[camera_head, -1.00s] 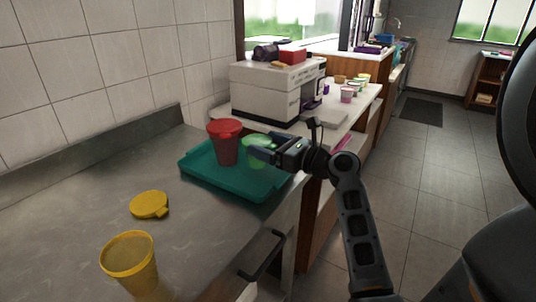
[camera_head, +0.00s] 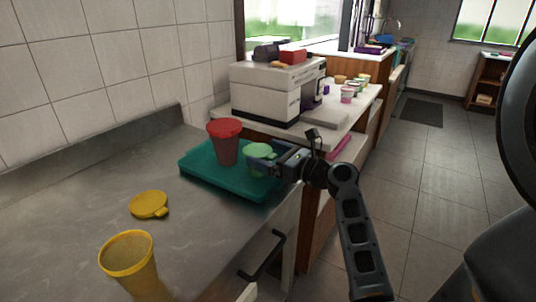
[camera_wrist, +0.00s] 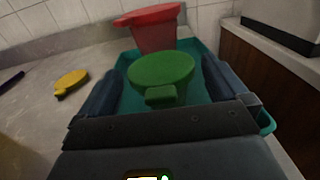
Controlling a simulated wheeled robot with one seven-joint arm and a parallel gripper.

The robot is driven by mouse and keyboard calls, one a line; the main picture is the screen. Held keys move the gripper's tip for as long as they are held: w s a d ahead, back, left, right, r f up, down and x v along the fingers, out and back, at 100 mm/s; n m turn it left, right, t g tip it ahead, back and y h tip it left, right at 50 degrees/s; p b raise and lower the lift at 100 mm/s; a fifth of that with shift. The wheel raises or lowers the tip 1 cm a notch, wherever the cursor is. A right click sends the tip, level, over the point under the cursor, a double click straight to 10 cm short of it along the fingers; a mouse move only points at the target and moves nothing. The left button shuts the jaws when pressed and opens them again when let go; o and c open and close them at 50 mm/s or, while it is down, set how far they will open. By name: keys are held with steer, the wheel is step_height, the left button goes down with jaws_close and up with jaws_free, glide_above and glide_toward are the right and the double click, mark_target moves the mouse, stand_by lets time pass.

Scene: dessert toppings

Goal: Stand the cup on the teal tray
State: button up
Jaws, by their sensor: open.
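The green cup (camera_head: 260,167) stands upright on the teal tray (camera_head: 202,176), beside the red cup (camera_head: 227,148). In the wrist view, the green cup's lid (camera_wrist: 162,69) with its tab faces me and lies between my two fingers, with gaps showing at the sides. My gripper (camera_head: 278,158) is at the right of the green cup in the head view, open around it; it also shows in the wrist view (camera_wrist: 163,88). The red cup (camera_wrist: 155,34) stands just behind the green one. The green cup's base is hidden in the wrist view.
A yellow cup without its lid (camera_head: 130,265) stands at the counter's front, with a yellow lid (camera_head: 149,205) lying nearby. A white machine (camera_head: 275,92) stands beyond the tray. A drawer handle (camera_head: 263,257) sticks out below the counter edge.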

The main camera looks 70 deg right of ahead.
steer(key=shift+r, duration=0.2)
steer(key=v, duration=1.2)
steer(key=shift+b, duration=0.35)
